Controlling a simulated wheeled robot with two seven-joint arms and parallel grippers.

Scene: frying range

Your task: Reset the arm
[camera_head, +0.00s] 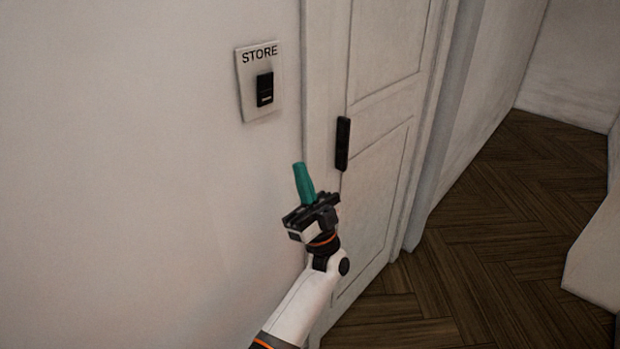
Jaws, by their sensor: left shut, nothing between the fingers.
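My left gripper (300,170) is raised in front of the white wall and door, near the middle of the camera_head view. Its teal fingers are pressed together and point up, with nothing between them. My white left arm with orange bands rises to it from the bottom edge. The fingertips are below and to the right of a switch plate (246,93) marked STORE, apart from it in the picture. The plate carries a black rocker switch (265,89). My right gripper is not in view.
A white panelled door (385,90) with a black handle (343,144) stands just right of the gripper and appears closed. Dark herringbone floor (500,230) lies open to the right. A pale wall or block (598,250) borders the right edge.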

